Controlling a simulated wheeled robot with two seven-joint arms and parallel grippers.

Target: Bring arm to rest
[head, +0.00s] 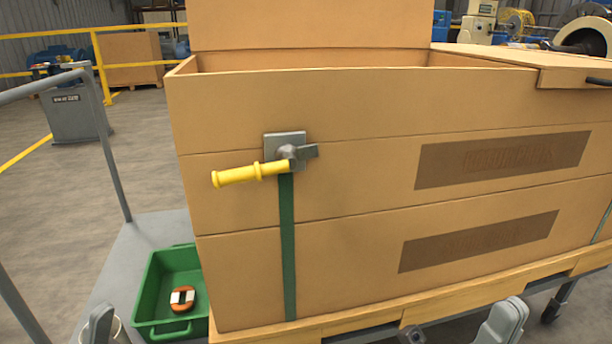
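My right gripper (412,335) seems to be the dark grey piece at the bottom edge, below the wooden crate; only its top shows, and I cannot tell whether its fingers are apart. A grey link of my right arm shows to its right. At the bottom left a grey part, likely of my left arm, shows; I cannot see the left gripper. The large crate (350,110) has a raised lid board at its back and an open top on the left. A lever with a yellow handle (240,175) sits on its front, above a green strap (288,245).
A green bin (165,270) holds an orange, white and black object (182,298) on the grey cart (130,265) at left. A white container stands in front of the bin. The cart's rail rises at far left. Open floor lies beyond, with yellow barriers and machines.

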